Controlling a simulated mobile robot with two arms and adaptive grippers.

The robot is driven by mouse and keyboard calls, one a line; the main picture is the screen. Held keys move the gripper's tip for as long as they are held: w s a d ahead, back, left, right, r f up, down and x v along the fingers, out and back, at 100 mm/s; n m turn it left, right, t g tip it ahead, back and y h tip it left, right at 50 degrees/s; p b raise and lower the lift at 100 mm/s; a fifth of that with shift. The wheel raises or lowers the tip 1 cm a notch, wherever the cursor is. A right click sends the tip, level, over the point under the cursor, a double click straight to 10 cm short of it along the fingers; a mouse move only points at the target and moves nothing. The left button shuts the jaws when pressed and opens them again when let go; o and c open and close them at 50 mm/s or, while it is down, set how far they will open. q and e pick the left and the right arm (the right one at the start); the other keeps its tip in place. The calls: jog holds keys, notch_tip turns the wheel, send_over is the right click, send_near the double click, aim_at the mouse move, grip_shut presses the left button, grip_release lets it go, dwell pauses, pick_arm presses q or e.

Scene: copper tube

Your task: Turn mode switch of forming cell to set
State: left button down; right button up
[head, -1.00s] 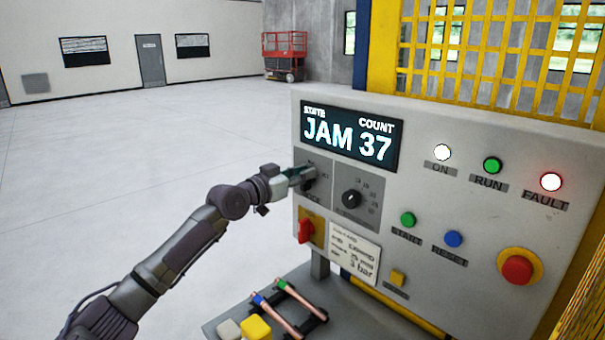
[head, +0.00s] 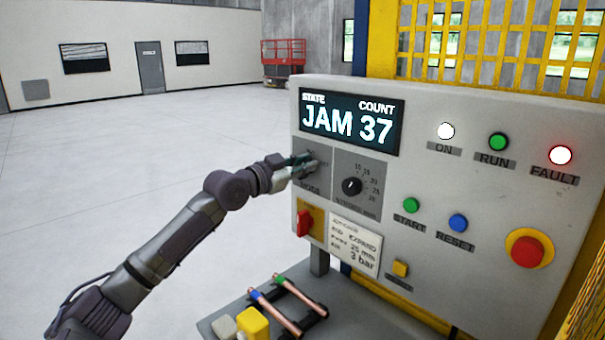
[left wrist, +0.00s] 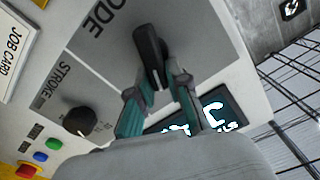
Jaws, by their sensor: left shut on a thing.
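The forming cell's control panel (head: 440,255) fills the right of the head view. Its mode switch, a black knob, shows in the left wrist view (left wrist: 151,48) on a grey plate near the letters "ODE". My left gripper (head: 310,166) reaches the switch from the left, and its two teal fingers (left wrist: 160,88) are shut on the knob. In the head view the fingers hide most of the knob, and I cannot read which position it points to. The display (head: 350,122) reads JAM, count 37. My right gripper is not in view.
The stroke knob (head: 352,186) sits just right of the mode switch. A red handle (head: 304,222) and job card (head: 354,244) are below. Green and blue buttons and a red emergency button (head: 527,251) lie farther right. Tubes (head: 280,308) rest on a shelf underneath.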

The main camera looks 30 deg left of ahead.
pick_arm(q)
jog(key=shift+d+f+m+b, duration=0.2)
jog(key=shift+m+b, duration=0.1)
jog(key=shift+m, duration=0.6)
jog(key=shift+s+m, duration=0.1)
jog(key=shift+m, duration=0.8)
jog(key=shift+d+f+m, duration=0.15)
jog(key=shift+m, duration=0.7)
jog(key=shift+d+f+m, duration=0.1)
jog(key=shift+m, duration=0.75)
jog(key=c, duration=1.1)
grip_release()
